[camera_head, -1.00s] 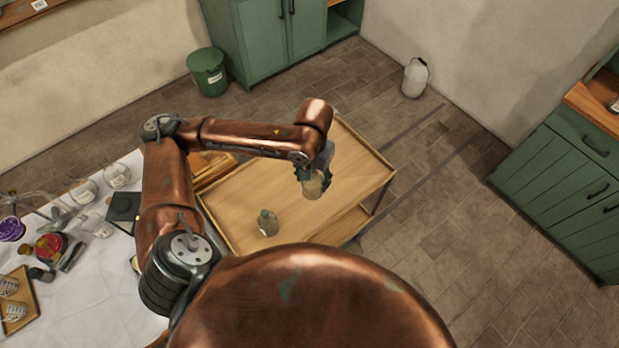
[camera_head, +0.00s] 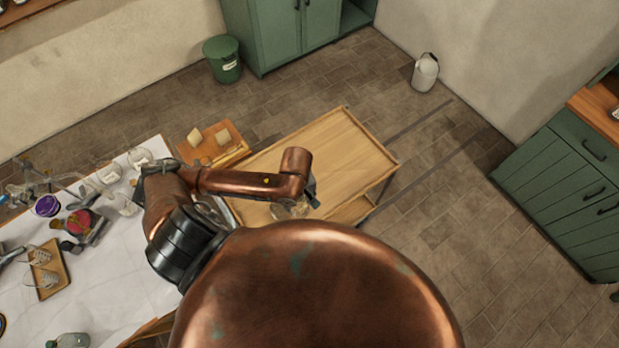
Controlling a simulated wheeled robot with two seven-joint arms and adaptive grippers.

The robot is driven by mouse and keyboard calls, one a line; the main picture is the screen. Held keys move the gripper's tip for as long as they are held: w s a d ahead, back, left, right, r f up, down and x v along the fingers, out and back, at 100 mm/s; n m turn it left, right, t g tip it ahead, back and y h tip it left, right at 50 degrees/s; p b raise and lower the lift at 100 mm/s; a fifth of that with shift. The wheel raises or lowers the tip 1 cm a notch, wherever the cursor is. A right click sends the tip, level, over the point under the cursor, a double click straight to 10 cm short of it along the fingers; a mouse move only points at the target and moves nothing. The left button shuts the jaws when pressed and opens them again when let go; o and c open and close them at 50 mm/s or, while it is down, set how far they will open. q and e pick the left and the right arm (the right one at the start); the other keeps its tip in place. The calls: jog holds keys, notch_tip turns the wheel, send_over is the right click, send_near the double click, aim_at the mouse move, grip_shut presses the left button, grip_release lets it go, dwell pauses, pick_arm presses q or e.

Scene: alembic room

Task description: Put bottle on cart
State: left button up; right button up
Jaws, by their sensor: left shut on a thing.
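The cart (camera_head: 345,145) has a light wooden top with a raised rim and stands in the middle of the view. My left arm reaches over its near part. My left gripper (camera_head: 302,197) is small and partly hidden behind my own wrist. It is shut on a pale clear bottle (camera_head: 287,209), which shows low over the near part of the cart top. Whether the bottle touches the top cannot be told. My head or body covers the cart's near edge. My right gripper is not in view.
A white table (camera_head: 105,245) with glassware, a small wooden tray (camera_head: 52,285) and a greenish bottle (camera_head: 68,341) is at left. A wooden board (camera_head: 212,147) with two pale blocks lies beside the cart. The cart's far part is clear. Green cabinets (camera_head: 565,185) stand at right.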

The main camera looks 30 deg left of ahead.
pick_arm(q)
jog(key=shift+w+a+f, duration=0.5)
jog(key=shift+w+f, duration=1.55)
jog(key=shift+w, duration=0.05)
jog(key=shift+w+a+f, duration=0.45)
jog(key=shift+w+f, duration=1.65)
jog(key=shift+w+a+f, duration=0.5)
jog(key=shift+w+f, duration=1.55)
jog(key=shift+w, duration=0.05)
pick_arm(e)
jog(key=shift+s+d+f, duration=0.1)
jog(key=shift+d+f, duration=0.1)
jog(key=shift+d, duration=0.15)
pick_arm(q)
jog(key=o, duration=1.5)
jog(key=shift+f, duration=0.1)
jog(key=shift+o, duration=0.2)
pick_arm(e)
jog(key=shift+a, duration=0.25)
pick_arm(q)
notch_tip(320, 180, up, 12)
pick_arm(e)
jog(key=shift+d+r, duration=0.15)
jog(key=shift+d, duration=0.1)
